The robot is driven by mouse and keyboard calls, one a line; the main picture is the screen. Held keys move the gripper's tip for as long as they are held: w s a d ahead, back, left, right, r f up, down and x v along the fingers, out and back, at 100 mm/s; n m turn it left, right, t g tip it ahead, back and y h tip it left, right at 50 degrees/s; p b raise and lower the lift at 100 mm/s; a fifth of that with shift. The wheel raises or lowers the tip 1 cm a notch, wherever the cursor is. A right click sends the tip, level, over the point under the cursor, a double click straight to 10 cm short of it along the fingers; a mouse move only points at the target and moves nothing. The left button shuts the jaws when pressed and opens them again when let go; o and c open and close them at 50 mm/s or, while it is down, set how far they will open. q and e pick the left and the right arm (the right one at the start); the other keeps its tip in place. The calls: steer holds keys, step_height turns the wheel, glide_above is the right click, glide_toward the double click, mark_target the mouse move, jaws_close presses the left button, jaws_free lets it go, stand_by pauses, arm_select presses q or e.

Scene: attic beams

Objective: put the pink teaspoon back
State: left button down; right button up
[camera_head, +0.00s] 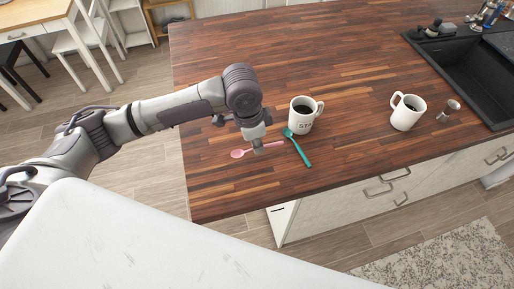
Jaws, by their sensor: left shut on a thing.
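The pink teaspoon (238,153) is at the wooden worktop near its front left edge, its bowl to the left and its handle running right under my gripper. My left gripper (258,149) points down and is shut on its handle; the fingertips hide part of it. I cannot tell whether the spoon touches the worktop. A teal teaspoon (300,150) lies just right of the pink one, with its bowl close to a white mug with dark lettering (301,117). My right gripper is not in view.
A black sink (475,75) is at the far right. The wooden worktop (300,50) is clear behind the mugs.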

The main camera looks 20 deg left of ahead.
arm_select(q)
steer(key=shift+s+f+p, duration=0.1)
steer(key=shift+f+p, duration=0.2)
steer(key=shift+f, duration=1.35)
steer(key=shift+f, duration=0.1)
steer(key=c, duration=1.2)
jaws_free()
steer(key=shift+r, duration=0.25)
steer(key=r, duration=0.4)
steer(key=a+r+b, duration=0.1)
steer(key=r, duration=0.2)
steer(key=s+r+b, duration=0.1)
steer(key=r, duration=0.3)
steer(key=shift+a+r, duration=0.2)
steer(key=shift+r, duration=0.1)
